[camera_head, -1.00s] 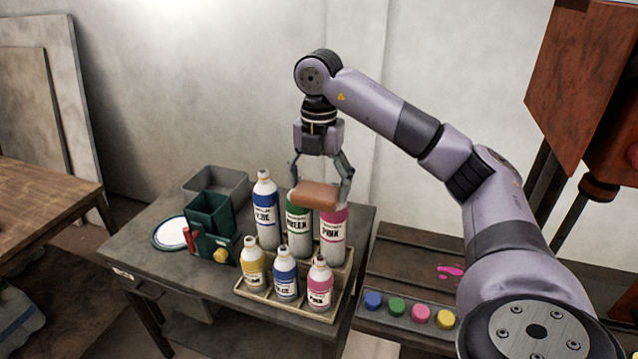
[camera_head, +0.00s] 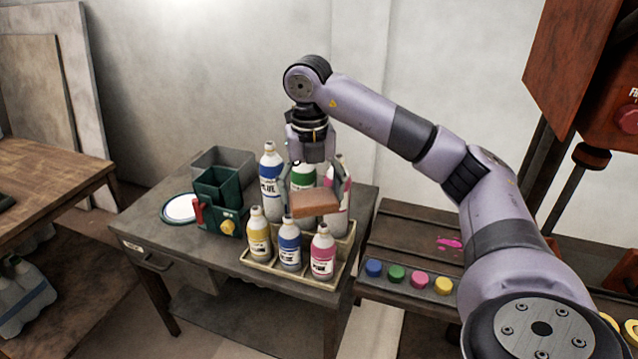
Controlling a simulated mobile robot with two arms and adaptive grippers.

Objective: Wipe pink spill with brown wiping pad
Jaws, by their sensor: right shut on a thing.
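The brown wiping pad (camera_head: 314,203) is held in my right gripper (camera_head: 311,195), in front of the tall bottles and above the tray of small bottles. The gripper is shut on it, one finger at each side, pointing down. The pink spill (camera_head: 448,244) is a small splash on the dark slatted bench (camera_head: 400,227) to the right, behind the row of coloured caps. The pad is well to the left of the spill and above it. My left gripper is not in view.
Tall blue (camera_head: 270,180), green and pink bottles stand behind a tray (camera_head: 295,274) of small yellow, blue and pink bottles. Left of them are a green box (camera_head: 218,200), a grey bin (camera_head: 226,162) and a white round plate (camera_head: 180,208). Coloured knobs (camera_head: 397,274) line the bench front.

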